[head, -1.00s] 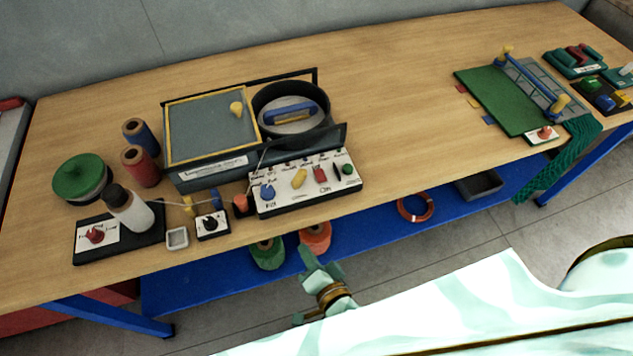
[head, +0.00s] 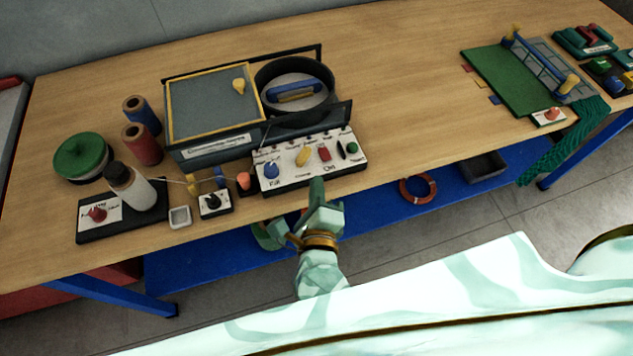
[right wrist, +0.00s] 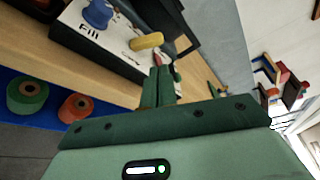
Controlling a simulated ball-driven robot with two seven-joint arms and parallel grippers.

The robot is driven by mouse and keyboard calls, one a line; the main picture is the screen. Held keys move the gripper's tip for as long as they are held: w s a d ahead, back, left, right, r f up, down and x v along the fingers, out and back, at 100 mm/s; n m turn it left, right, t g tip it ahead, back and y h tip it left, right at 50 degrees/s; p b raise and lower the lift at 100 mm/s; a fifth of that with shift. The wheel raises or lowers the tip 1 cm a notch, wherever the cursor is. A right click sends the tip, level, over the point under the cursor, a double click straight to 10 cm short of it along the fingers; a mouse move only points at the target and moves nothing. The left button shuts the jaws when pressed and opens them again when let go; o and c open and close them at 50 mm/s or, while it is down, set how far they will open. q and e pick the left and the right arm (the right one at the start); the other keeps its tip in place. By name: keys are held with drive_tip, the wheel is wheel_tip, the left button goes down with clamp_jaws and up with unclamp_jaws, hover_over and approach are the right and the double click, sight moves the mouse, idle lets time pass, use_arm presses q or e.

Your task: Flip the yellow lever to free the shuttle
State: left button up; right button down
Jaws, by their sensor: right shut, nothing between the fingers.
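The yellow lever (head: 303,157) stands on a white control panel (head: 282,181), between a blue knob (head: 271,170) and a red lever (head: 324,153). The yellow lever also shows in the right wrist view (right wrist: 147,41), just beyond my fingertips. A blue shuttle (head: 293,90) lies in the round black drum (head: 262,101) behind the panel. My right gripper (head: 317,183) is shut and empty, at the panel's front edge, below the yellow lever in the head view. In the right wrist view its closed fingers (right wrist: 159,72) point at the panel, apparently close to the lever; contact cannot be told. My left gripper is not visible.
A grey-topped box (head: 205,108) with a yellow frame stands left of the drum. The table is clear right of the panel, up to a green mat (head: 505,80).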

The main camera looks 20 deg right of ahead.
sight(317, 169)
drive_tip(key=x, duration=0.7)
drive_tip(key=shift+w+d+f+b, duration=0.1)
drive_tip(key=shift+w+d+b, duration=0.05)
drive_tip(key=shift+w+b, duration=0.2)
